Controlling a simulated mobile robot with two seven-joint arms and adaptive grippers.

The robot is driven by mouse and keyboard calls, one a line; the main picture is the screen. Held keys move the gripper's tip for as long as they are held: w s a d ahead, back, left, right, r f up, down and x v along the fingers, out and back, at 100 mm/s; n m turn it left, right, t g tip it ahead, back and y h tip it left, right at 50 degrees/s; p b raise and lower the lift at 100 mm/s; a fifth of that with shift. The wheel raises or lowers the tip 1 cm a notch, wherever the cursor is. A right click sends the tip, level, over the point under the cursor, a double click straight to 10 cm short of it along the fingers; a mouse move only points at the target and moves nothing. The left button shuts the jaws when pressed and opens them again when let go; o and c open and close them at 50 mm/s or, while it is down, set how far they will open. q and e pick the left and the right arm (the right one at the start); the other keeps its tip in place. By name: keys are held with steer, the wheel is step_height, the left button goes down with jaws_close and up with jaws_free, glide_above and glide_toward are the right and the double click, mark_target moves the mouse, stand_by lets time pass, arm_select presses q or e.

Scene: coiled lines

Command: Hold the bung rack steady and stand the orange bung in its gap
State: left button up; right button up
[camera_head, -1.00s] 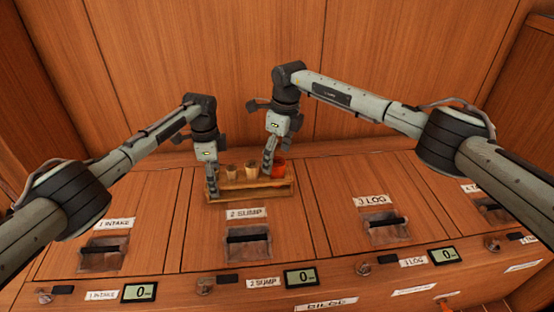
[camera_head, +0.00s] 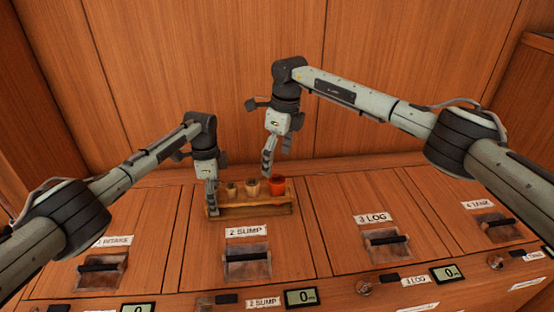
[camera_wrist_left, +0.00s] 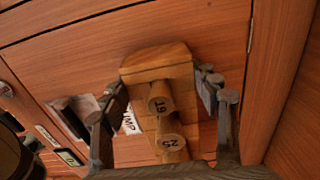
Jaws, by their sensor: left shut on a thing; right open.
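The bung rack (camera_head: 250,209) is a small wooden block on the wooden top behind the 2 SUMP label. The orange bung (camera_head: 277,187) stands upright at the rack's right end, beside two tan bungs (camera_head: 252,187). My left gripper (camera_head: 211,203) is shut on the rack's left end. In the left wrist view its fingers flank the rack (camera_wrist_left: 155,64), and two bungs with numbered tops (camera_wrist_left: 160,100) show; the orange one is hidden. My right gripper (camera_head: 275,162) is open and empty just above the orange bung.
Recessed black handles sit in front under labels 2 SUMP (camera_head: 246,231) and 3 LOG (camera_head: 383,217). A wooden wall rises close behind the rack. The top to the rack's right is clear.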

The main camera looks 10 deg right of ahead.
arm_select(q)
steer(key=o, duration=1.4)
steer(key=shift+r, duration=0.1)
